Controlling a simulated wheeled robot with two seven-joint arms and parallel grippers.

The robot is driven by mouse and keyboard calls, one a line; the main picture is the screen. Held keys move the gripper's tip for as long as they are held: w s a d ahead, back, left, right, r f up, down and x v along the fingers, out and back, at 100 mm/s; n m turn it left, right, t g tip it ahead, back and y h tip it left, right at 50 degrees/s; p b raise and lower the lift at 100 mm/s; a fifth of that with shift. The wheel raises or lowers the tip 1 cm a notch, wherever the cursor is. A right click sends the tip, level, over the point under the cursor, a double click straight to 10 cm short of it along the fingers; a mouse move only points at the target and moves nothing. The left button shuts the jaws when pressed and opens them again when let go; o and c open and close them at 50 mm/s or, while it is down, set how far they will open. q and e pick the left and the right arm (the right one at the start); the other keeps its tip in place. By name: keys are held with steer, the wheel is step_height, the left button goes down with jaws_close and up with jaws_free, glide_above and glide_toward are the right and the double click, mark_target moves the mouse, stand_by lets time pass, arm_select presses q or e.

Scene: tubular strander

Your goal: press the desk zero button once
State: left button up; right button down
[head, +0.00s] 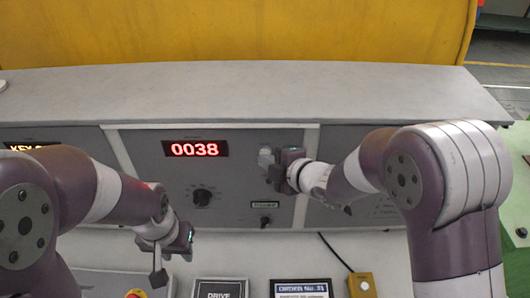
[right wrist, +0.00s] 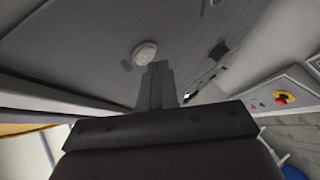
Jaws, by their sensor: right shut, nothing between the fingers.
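A pale round button (right wrist: 144,53) sits on the grey desk panel in the right wrist view. I cannot read a label on it, so I cannot tell for sure that it is the zero button. My right gripper (right wrist: 156,68) is shut and empty, its fingertips close to the button's lower edge; I cannot tell whether they touch.
A yellow box (head: 361,285) with a cable and two signs stand low in front. The grey desk top (head: 260,95) is mostly clear.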

steer(key=shift+w, duration=0.4)
stand_by(0.6)
steer(key=shift+s, duration=0.15)
steer(key=shift+s+b, duration=0.35)
steer(key=shift+s, duration=0.3)
steer(key=shift+s, duration=0.1)
steer(key=s+b, duration=0.1)
steer(key=s, duration=0.3)
steer(key=shift+s+b, duration=0.35)
steer(key=shift+s, duration=0.05)
stand_by(0.3)
